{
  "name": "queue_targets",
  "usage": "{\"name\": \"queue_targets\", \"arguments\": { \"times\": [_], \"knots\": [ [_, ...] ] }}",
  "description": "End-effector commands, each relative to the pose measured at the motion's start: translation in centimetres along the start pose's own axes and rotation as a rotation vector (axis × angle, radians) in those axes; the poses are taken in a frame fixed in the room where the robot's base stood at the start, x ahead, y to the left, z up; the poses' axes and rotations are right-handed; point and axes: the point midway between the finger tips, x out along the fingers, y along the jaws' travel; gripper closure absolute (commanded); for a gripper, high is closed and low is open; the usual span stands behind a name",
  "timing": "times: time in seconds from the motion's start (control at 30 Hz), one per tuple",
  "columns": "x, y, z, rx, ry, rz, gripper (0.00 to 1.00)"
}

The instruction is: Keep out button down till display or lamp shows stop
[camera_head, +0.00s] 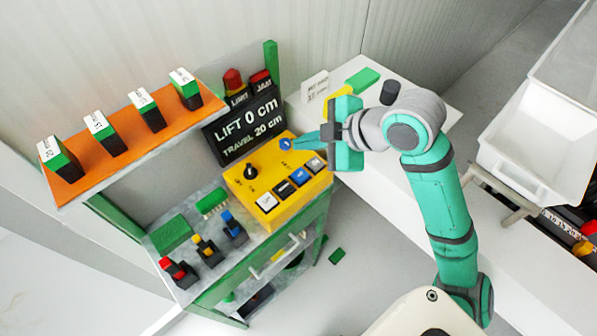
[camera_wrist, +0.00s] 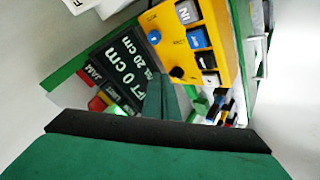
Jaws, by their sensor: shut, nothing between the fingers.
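The yellow control panel (camera_head: 290,208) carries a row of square buttons: white, black, blue (camera_head: 299,176) and grey. In the wrist view the grey button (camera_wrist: 187,12) reads IN; the blue button (camera_wrist: 198,38) beside it has lettering too small to read surely. The black display (camera_head: 245,125) reads LIFT 0 cm, TRAVEL 20 cm. Two red lamps stand on the LIMIT (camera_head: 233,79) and JAM (camera_head: 260,76) boxes. My gripper (camera_head: 298,141) is shut and empty, its tips near the round blue knob (camera_head: 286,144) at the panel's back edge; contact cannot be told.
A black knob (camera_head: 250,172) stands up from the panel's left part. An orange shelf (camera_head: 130,137) with several labelled blocks is at left. Red, yellow and blue levers (camera_head: 205,250) stand on the bench below. A white table (camera_head: 410,85) and white bins (camera_head: 540,140) are at right.

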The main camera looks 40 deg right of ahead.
Motion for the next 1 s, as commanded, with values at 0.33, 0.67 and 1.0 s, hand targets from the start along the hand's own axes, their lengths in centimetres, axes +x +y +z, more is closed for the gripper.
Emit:
{"name": "queue_targets", "arguments": {
  "times": [0.33,0.67,1.0],
  "knots": [
    [2.5,-1.9,2.1,0.006,-0.002,0.002,1.00],
    [5.0,-3.7,3.9,0.006,0.000,0.003,1.00],
    [5.9,-4.3,4.3,0.000,0.000,0.000,1.00]
  ]
}}
